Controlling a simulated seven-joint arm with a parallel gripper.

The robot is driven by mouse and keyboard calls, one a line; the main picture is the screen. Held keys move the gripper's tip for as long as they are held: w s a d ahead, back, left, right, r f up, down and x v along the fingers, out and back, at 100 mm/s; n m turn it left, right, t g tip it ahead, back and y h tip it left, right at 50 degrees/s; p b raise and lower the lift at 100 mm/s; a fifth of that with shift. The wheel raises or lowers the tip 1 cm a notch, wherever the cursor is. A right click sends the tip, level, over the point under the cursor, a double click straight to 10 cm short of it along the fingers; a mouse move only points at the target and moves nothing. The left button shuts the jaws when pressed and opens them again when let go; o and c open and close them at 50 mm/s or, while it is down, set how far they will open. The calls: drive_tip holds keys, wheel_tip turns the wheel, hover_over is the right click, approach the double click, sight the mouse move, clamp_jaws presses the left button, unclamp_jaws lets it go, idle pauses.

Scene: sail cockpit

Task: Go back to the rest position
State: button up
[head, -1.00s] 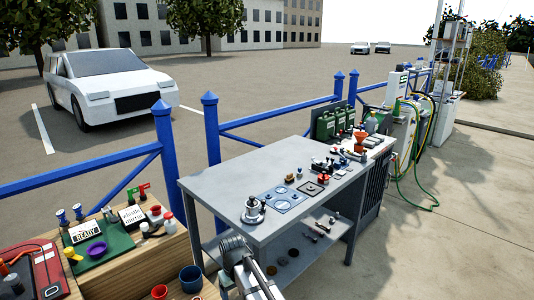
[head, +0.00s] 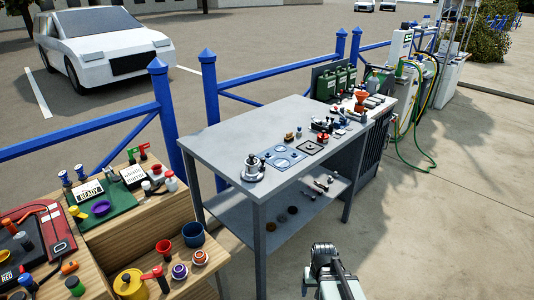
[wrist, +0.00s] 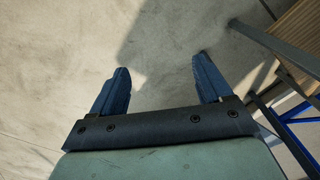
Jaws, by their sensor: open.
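My gripper shows in the wrist view (wrist: 160,85) with its two blue fingers spread wide apart. Nothing is between them; only bare concrete shows beyond the fingertips. In the head view, part of my arm is at the bottom right of centre, in front of the grey table (head: 222,150) and apart from it. The fingers cannot be made out in that view.
The grey table carries a metal winch-like part (head: 252,168), a blue-grey plate (head: 284,158) and several small parts. A wooden stand (head: 140,236) with coloured caps and cups is at the left. Blue railings (head: 165,110) run behind. The concrete (head: 440,230) at the right is clear.

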drive_tip(key=s+f+g, duration=0.3)
drive_tip(key=s+f, duration=0.6)
drive_tip(key=s, duration=0.5)
drive_tip(key=s+f+g, duration=0.3)
drive_tip(key=s+f, duration=0.7)
drive_tip(key=s, duration=0.4)
drive_tip(key=shift+s+f+g, duration=0.15)
drive_tip(key=shift+s+g, duration=0.15)
drive_tip(key=shift+s, duration=0.1)
drive_tip(key=shift+o, duration=0.4)
